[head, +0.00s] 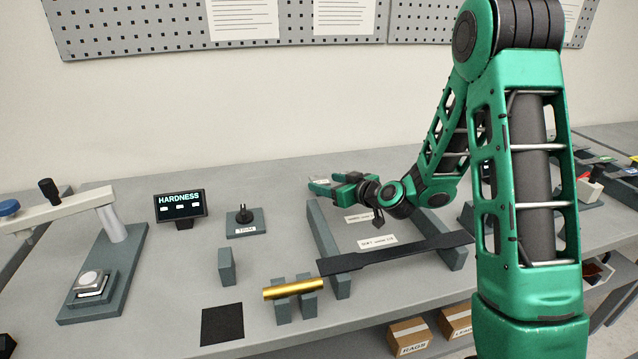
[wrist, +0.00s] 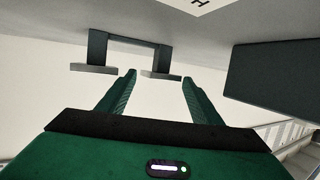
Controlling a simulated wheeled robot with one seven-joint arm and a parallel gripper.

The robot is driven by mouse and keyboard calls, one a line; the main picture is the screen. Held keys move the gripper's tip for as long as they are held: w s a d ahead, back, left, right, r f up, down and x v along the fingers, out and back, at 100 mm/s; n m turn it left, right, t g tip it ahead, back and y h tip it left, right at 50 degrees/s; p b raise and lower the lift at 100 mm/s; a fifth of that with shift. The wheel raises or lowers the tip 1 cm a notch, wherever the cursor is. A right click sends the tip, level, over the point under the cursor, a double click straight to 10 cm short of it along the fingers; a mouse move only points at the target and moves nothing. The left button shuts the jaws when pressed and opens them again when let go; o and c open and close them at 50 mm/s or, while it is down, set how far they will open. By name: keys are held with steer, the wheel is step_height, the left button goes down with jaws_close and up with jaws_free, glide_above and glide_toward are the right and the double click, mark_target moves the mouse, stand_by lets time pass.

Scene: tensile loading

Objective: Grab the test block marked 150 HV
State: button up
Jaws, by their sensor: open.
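No marking reading 150 HV is legible in either view, so I cannot tell which thing is the test block. A pale round piece on a small square base (head: 90,284) sits on the grey plate of the hardness tester at the left; its marking cannot be read. My gripper (head: 325,183) is stretched out over the back of the bench, fingers pointing left, above and behind the grey rails. In the wrist view my gripper (wrist: 158,80) shows its two green fingers apart, with nothing seen held between them. A small pale patch beside the fingers in the head view is unclear.
A HARDNESS display (head: 180,205) and a knob on a TRIM base (head: 245,222) stand left of my gripper. A gold cylinder (head: 292,289) and a dark flat bar (head: 395,252) rest on grey supports in front. A black mat (head: 222,324) lies near the front edge.

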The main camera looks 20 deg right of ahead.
steer(key=shift+x, duration=0.9)
steer(key=c, duration=1.2)
steer(key=shift+o, duration=0.2)
steer(key=shift+r, duration=0.1)
